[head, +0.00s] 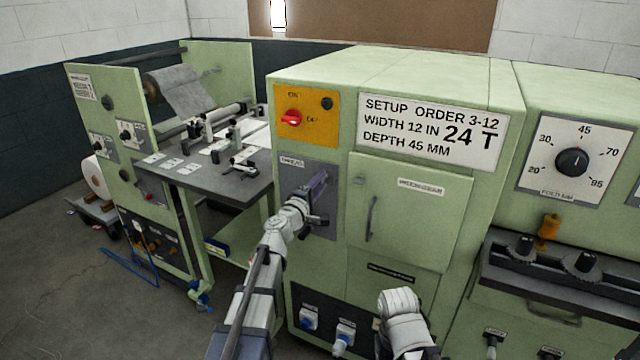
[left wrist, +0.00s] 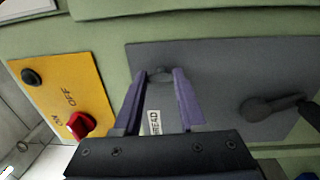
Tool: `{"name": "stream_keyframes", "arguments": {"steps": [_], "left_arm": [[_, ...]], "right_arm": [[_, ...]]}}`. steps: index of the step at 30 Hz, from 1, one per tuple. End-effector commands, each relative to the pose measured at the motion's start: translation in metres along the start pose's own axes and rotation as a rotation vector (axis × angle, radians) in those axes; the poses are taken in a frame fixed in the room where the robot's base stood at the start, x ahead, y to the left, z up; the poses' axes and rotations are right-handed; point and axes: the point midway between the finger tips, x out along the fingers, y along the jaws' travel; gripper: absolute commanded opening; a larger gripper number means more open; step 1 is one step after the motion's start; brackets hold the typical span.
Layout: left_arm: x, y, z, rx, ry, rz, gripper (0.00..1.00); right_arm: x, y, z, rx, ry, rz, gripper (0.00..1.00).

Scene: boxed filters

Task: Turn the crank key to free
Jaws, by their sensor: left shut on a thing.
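A grey panel labelled THREAD (head: 326,168) is on the green cabinet's front. It also shows in the left wrist view (left wrist: 215,70). My left gripper (head: 319,182) is at this panel. A dark crank-shaped handle (left wrist: 262,108) is on the same panel, apart from the fingers. I cannot tell which of the two is the crank key, and no "free" mark is readable. My right arm's end shows low in the head view; its fingers do not.
A yellow plate (head: 308,113) with a red switch (head: 291,118) is beside the panel. A cabinet door (head: 410,210) with a handle is to the right. A sign (head: 432,125) is above it. A work table (head: 215,178) stands left. Open floor is front left.

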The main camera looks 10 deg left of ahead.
Motion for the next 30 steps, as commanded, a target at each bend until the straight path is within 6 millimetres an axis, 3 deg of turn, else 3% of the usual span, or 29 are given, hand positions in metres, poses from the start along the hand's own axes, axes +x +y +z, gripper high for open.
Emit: {"name": "stream_keyframes", "arguments": {"steps": [12, 13, 15, 21, 30], "left_arm": [[-0.0005, -0.0002, -0.0003, -0.007, 0.002, 0.000, 0.00], [-0.0005, -0.0002, -0.0003, -0.007, 0.002, 0.000, 0.43], [-0.0005, -0.0002, -0.0003, -0.007, 0.002, 0.000, 0.51], [-0.0003, -0.0001, -0.0001, -0.006, 0.001, 0.000, 0.70], [-0.0027, -0.0001, 0.0001, -0.006, 0.001, 0.000, 0.70]], "right_arm": [[0.0002, 0.0000, 0.0000, 0.000, 0.000, 0.000, 0.64], [0.0002, 0.0000, 0.0000, 0.000, 0.000, 0.000, 0.64], [0.0002, 0.0000, 0.0000, 0.000, 0.000, 0.000, 0.64], [0.0001, 0.0000, 0.0000, 0.000, 0.000, 0.000, 0.64], [0.0003, 0.0000, 0.0000, 0.000, 0.000, 0.000, 0.64]]}}
